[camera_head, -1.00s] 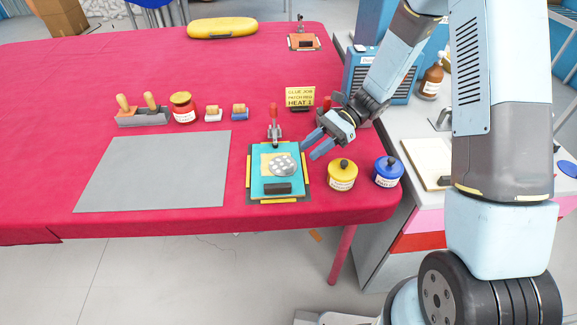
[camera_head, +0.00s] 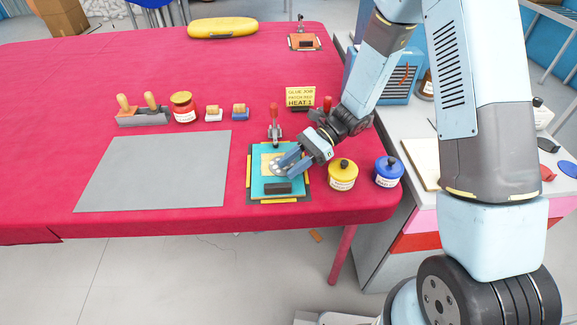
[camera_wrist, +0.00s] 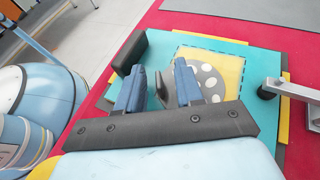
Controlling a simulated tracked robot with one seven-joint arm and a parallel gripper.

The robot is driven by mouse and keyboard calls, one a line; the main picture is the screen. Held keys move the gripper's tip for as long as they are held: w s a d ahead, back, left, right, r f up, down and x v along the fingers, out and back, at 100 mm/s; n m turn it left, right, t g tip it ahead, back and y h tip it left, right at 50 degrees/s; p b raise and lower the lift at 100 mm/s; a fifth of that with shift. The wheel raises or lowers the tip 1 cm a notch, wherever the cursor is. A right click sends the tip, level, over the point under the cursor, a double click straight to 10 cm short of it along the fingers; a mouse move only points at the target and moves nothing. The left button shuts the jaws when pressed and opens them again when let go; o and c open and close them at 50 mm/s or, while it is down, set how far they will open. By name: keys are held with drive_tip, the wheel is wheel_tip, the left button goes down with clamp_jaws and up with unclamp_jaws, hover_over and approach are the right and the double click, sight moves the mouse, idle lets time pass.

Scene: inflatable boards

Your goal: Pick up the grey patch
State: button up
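The grey patch (camera_head: 274,165) is round with pale dots. It lies on a yellow square (camera_wrist: 226,66) on a teal board (camera_head: 259,185). In the wrist view the patch (camera_wrist: 210,82) shows partly behind one finger. My gripper (camera_head: 287,163) is low over the board and its fingers cover part of the patch in the head view. In the wrist view my gripper (camera_wrist: 160,88) is open, with a small upright grey piece between the two fingers. I cannot tell whether the fingers touch it.
A black block (camera_head: 277,188) sits at the board's front edge and a red-handled clamp (camera_head: 274,125) at its back. A yellow pot (camera_head: 342,174) and a blue pot (camera_head: 388,171) stand to the right. A grey sheet (camera_head: 155,172) lies flat to the left.

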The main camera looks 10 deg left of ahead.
drive_tip(key=shift+c, duration=0.5)
clamp_jaws()
drive_tip(key=shift+r, duration=0.1)
